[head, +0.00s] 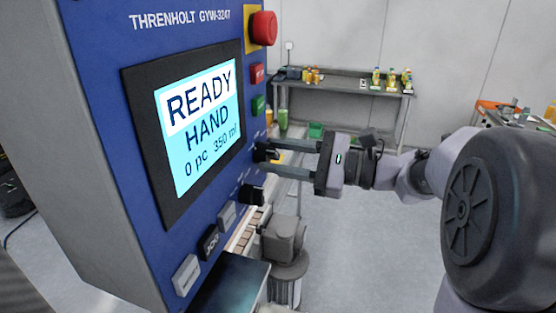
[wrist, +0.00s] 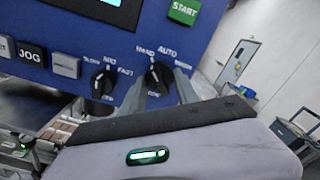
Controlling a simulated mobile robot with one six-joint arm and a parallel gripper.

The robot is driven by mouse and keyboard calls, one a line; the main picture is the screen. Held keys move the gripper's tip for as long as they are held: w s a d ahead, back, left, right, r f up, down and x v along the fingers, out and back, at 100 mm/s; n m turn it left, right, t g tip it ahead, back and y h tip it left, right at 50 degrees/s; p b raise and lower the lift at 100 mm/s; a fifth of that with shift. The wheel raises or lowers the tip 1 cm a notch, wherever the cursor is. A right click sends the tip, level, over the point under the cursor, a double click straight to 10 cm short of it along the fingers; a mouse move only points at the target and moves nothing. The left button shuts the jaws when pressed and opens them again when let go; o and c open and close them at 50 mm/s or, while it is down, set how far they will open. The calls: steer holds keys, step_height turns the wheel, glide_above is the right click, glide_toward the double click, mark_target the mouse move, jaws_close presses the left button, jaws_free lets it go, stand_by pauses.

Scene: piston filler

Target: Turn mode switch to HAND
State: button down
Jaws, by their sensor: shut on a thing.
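The blue machine panel (head: 110,60) carries a black mode switch (head: 262,155), partly hidden by my fingertips in the head view. In the wrist view the mode switch (wrist: 158,76) is a black knob below the labels HAND and AUTO. Its white pointer line leans up and left, towards HAND. My gripper (head: 275,153) is shut on this knob, with one finger on each side. The fingers also show in the wrist view (wrist: 164,90). The lit screen (head: 200,118) reads READY, HAND, 0 pc, 350 ml.
A second black knob (wrist: 103,82), marked with MID and FAST, sits left of the mode switch. A JOG button (head: 210,243), a green START button (head: 258,105) and a red emergency stop (head: 263,28) are on the panel. A bench (head: 345,85) with bottles stands behind.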

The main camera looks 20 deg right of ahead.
stand_by(0.3)
steer(key=c, duration=0.9)
jaws_free()
steer(key=p+v, duration=0.1)
steer(key=v, duration=1.6)
steer(key=shift+d, duration=0.2)
